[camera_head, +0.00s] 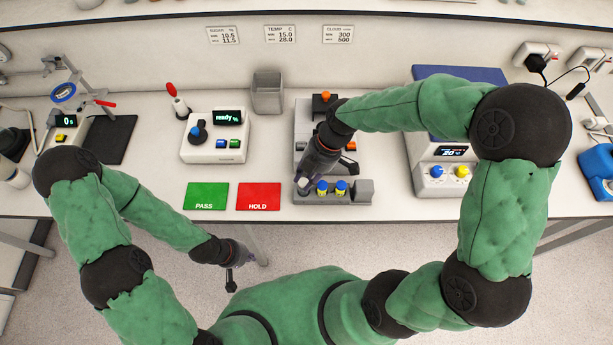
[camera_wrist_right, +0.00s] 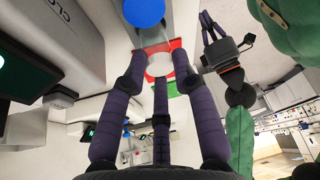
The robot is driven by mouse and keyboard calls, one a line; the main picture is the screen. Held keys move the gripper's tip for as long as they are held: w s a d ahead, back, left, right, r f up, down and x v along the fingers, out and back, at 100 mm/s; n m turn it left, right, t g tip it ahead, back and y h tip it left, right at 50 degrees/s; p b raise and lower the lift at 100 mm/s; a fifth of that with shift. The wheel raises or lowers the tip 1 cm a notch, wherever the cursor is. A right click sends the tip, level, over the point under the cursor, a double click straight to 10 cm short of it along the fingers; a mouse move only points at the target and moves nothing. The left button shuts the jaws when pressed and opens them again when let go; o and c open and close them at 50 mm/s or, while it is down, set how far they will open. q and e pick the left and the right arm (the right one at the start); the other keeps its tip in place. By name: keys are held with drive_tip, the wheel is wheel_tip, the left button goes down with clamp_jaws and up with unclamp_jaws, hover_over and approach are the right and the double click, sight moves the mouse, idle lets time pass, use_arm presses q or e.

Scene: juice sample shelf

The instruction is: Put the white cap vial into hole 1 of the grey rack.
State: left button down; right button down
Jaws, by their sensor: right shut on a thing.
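The white cap vial (camera_wrist_right: 160,66) is between the fingers of my right gripper (camera_wrist_right: 158,72), which is shut on it. In the head view the white cap (camera_head: 303,183) shows at the tip of my right gripper (camera_head: 304,180), over the left end of the grey rack (camera_head: 364,190). I cannot tell whether the vial is in a hole or above it. Two vials with blue caps and yellow bodies (camera_head: 322,188) (camera_head: 341,188) stand in the rack to its right.
A red HOLD mat (camera_head: 258,196) and a green PASS mat (camera_head: 207,196) lie left of the rack. Behind stand a white device with a "ready" display (camera_head: 214,137), a grey bin (camera_head: 268,92) and an instrument with blue and yellow knobs (camera_head: 446,180).

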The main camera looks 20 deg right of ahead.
drive_tip(key=shift+f+b, duration=0.55)
drive_tip(key=shift+f, duration=0.1)
drive_tip(key=c, duration=0.9)
unclamp_jaws()
drive_tip(key=v, duration=1.2)
